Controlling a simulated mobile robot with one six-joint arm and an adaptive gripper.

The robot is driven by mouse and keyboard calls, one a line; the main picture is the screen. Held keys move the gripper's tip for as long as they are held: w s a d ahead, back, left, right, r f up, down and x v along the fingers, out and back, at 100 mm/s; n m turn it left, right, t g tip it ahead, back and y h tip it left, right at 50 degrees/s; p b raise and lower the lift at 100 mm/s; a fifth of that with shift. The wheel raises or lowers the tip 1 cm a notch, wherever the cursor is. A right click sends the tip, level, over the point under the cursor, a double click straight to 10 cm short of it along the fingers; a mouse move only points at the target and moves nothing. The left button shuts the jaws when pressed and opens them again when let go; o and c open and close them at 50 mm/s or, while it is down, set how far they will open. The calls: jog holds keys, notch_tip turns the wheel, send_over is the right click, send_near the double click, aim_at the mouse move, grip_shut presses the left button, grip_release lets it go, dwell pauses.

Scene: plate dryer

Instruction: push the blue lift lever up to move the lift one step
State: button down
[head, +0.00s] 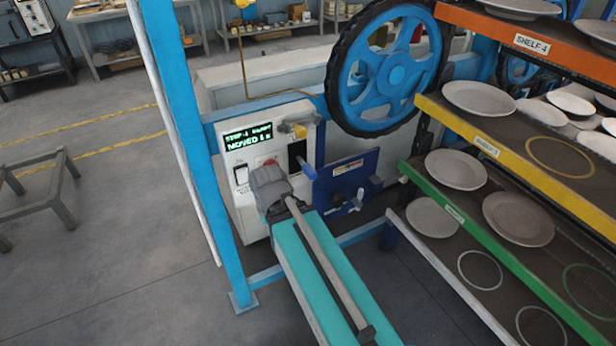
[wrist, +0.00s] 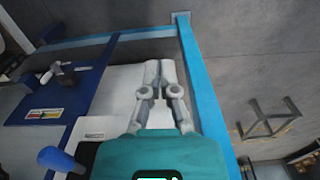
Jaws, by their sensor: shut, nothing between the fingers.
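The blue lift lever (head: 307,170) sticks out from the white control box (head: 238,163), beside a dark slot. In the wrist view its blue handle (wrist: 58,160) is at the lower left. My gripper (head: 268,178) is in front of the box, to the left of the lever and a little lower. In the wrist view my gripper (wrist: 160,70) has its fingertips together, with nothing between them. The lever appears apart from the fingers. My gripper hides part of the box's lower front.
A lit green display (head: 248,138) partly reads "MOVED 1". A dark blue panel (head: 345,180) stands right of the lever. Plate shelves (head: 480,140) are farther right; a blue post (head: 190,130) is left.

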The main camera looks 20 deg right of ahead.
jog(key=shift+w+a, duration=0.15)
dwell(0.3)
